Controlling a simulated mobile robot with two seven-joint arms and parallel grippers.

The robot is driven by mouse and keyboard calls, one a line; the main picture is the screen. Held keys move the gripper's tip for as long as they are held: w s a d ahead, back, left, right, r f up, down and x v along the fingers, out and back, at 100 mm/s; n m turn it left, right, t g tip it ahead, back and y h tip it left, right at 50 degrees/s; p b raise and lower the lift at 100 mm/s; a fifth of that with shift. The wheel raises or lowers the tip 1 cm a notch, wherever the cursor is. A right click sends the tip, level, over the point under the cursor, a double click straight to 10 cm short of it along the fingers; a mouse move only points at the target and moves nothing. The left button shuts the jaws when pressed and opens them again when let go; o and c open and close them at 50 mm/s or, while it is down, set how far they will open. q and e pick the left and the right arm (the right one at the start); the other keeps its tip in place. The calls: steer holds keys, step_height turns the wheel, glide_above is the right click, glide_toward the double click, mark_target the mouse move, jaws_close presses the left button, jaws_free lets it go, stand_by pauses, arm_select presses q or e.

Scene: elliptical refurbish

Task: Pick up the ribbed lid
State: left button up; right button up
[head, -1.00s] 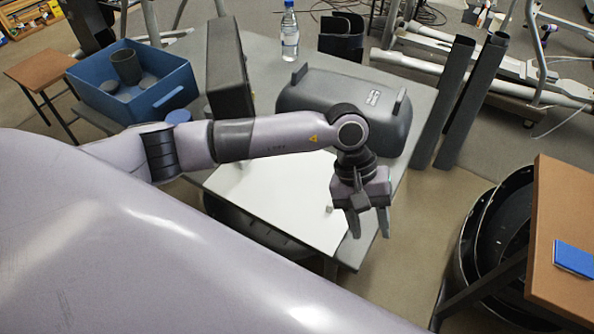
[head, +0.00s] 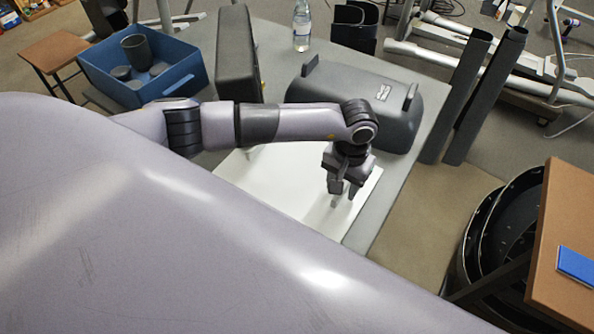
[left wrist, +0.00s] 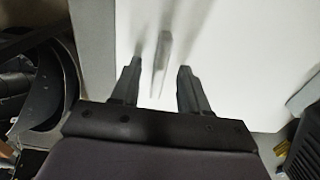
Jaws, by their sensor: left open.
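My left gripper (head: 343,197) points down over the right part of a white board (head: 276,188) on the grey table. In the left wrist view its two fingers (left wrist: 160,66) are apart. I cannot tell whether this piece is the ribbed lid; no ribs can be made out. My right gripper is not in view.
A blue bin (head: 190,75) holds a dark cup and round pieces. A water bottle (head: 301,25) stands at the back. Dark tubes (head: 480,100) stand right of the table.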

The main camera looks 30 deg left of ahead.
arm_select(q)
jaws_close()
stand_by(1.4)
